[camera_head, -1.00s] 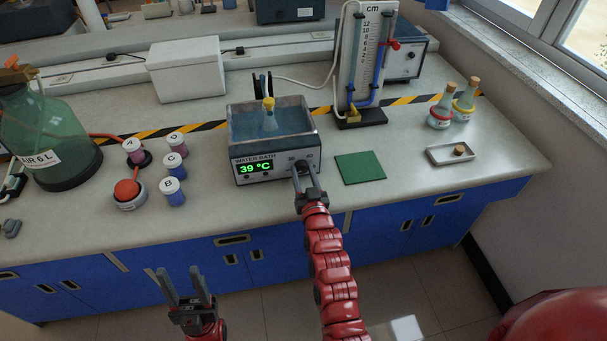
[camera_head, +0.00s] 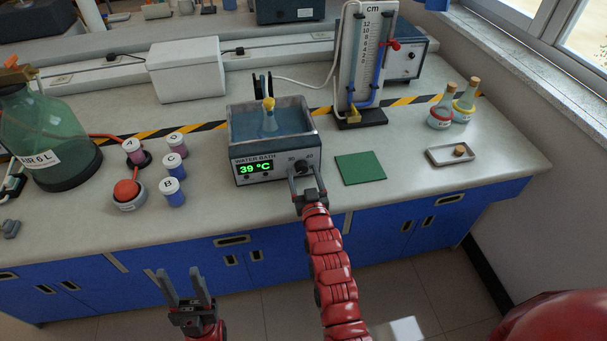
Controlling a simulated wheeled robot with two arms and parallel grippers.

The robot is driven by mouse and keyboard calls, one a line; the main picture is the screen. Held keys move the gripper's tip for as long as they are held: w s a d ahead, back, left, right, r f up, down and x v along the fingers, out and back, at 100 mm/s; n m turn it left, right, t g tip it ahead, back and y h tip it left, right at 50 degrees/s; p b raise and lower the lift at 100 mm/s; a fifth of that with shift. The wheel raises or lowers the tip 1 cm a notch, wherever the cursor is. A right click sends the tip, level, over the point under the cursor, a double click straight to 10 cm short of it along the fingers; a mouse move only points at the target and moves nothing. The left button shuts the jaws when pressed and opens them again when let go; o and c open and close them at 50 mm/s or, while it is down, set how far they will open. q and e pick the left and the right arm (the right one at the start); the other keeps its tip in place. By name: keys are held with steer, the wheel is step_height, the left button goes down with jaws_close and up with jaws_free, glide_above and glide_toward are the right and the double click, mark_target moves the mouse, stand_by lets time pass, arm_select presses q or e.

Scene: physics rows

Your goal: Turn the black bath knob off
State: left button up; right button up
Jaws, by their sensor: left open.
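The water bath (camera_head: 275,141) is a grey box on the bench, with a lit green display (camera_head: 254,168) reading 39 °C. Its black knob (camera_head: 303,166) is on the front panel at the right, partly hidden by my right gripper; its exact setting cannot be read. My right gripper (camera_head: 306,178) is at the knob with its fingers spread to either side of it. Whether a finger touches the knob I cannot tell. My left gripper (camera_head: 183,287) is open and empty, low in front of the blue cabinets, away from the bath.
A flask (camera_head: 269,120) with a yellow top stands in the bath. A green mat (camera_head: 360,168) lies to its right, and several lidded jars (camera_head: 172,191) stand to its left. A gauge stand (camera_head: 362,115) is behind right. The bench front before the bath is clear.

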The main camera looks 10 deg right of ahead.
steer(key=s+d+b, duration=0.1)
steer(key=s+b, duration=0.1)
steer(key=s, duration=1.5)
steer(key=shift+s, duration=0.2)
